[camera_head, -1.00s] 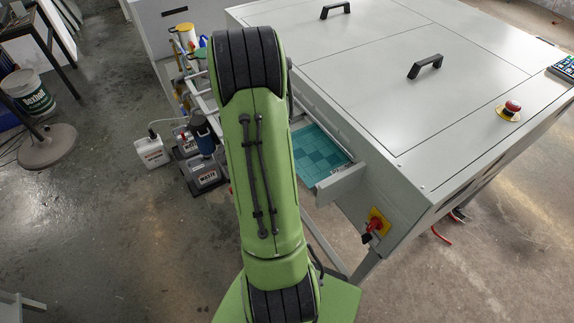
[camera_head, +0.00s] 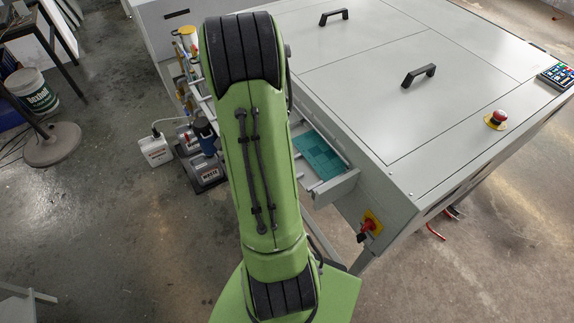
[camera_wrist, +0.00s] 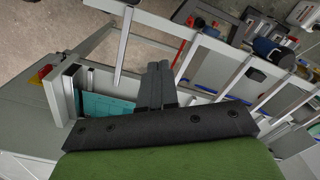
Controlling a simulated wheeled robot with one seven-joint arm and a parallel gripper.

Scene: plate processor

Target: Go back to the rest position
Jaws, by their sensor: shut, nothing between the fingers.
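My green arm rises through the middle of the head view and hides my gripper there. In the wrist view my gripper (camera_wrist: 158,82) shows as two dark fingers close together, shut and empty. It is in front of the open side of the grey plate processor (camera_head: 420,90). A teal plate (camera_head: 322,156) lies in the processor's side tray, partly hidden by my arm. The teal plate also shows in the wrist view (camera_wrist: 106,106), left of my fingers.
Metal rails (camera_wrist: 215,40) run close around my gripper in the wrist view. Waste containers (camera_head: 207,172) and a white canister (camera_head: 156,151) stand on the floor left of my arm. A red emergency button (camera_head: 498,117) sits on the processor. The left floor is mostly open.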

